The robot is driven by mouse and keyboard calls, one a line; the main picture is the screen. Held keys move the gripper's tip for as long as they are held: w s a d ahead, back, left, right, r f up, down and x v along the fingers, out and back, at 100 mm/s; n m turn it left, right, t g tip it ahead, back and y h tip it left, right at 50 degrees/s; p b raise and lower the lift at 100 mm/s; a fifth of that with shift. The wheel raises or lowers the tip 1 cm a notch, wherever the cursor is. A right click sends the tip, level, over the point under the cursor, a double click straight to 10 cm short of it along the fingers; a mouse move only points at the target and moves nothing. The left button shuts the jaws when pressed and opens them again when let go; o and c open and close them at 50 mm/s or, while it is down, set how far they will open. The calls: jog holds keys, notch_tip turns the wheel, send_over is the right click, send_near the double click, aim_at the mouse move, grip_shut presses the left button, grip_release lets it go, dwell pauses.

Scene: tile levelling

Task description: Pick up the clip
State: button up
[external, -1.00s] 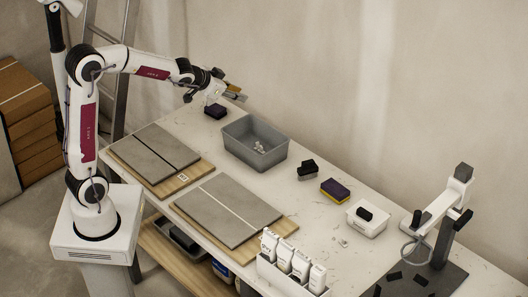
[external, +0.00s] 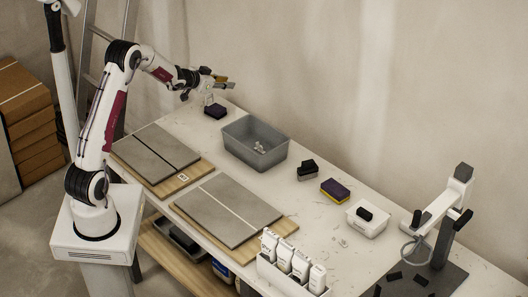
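Several small white pieces that look like clips (external: 260,147) lie in the grey bin (external: 236,150) near the back edge of the table. A few more tiny pale pieces (external: 342,242) lie on the table in front of the white tub. My gripper (external: 228,85) is in the air above the far left end of the table, to the left of the bin and apart from it. It is seen small and side-on, so its fingers are unclear, and I cannot tell whether anything is between them.
A dark sponge-like block (external: 215,111) lies below my gripper. Two boards with grey tiles (external: 158,147) (external: 228,210) lie at the front. Dark blocks (external: 307,170), a purple and yellow sponge (external: 335,190), a white tub (external: 366,222), white bottles (external: 293,257) and a stand (external: 440,235) are to the right.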

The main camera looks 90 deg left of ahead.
jog(key=s+a+f, duration=0.6)
jog(key=f, duration=0.1)
jog(key=n+t, duration=0.1)
send_near(209, 97)
jog(key=shift+w+a+f+y, duration=0.3)
jog(key=shift+w+a+f, duration=0.35)
jog(key=shift+w+a, duration=0.2)
jog(key=shift+x, duration=1.2)
jog(key=shift+f, duration=0.1)
jog(key=shift+x, duration=2.55)
grip_shut()
